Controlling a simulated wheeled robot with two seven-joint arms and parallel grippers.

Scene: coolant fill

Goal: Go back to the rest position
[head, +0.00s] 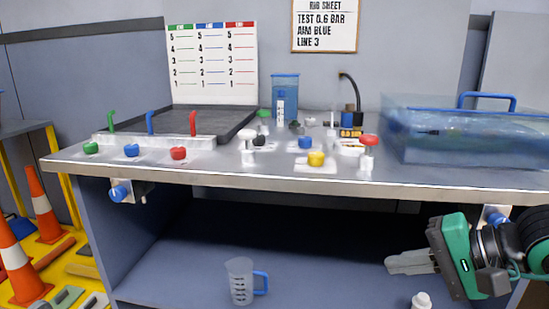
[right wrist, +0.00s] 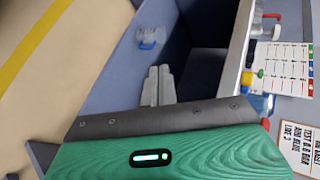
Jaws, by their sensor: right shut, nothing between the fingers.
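My right gripper (head: 408,262) is at the lower right of the head view, in front of the bench and below its top edge. Its two grey fingers point left and are pressed together with nothing between them. In the right wrist view the closed fingers (right wrist: 158,84) point up the picture toward the open shelf space. A clear measuring jug with a blue handle (head: 241,281) stands on the lower shelf, left of and apart from the fingers; it also shows in the right wrist view (right wrist: 150,38). My left gripper is in neither view.
The metal bench top (head: 215,172) carries coloured knobs and valves. A clear tank (head: 465,135) stands at its right end. A white-capped item (head: 421,300) is below the gripper. The shelf between jug and gripper looks clear.

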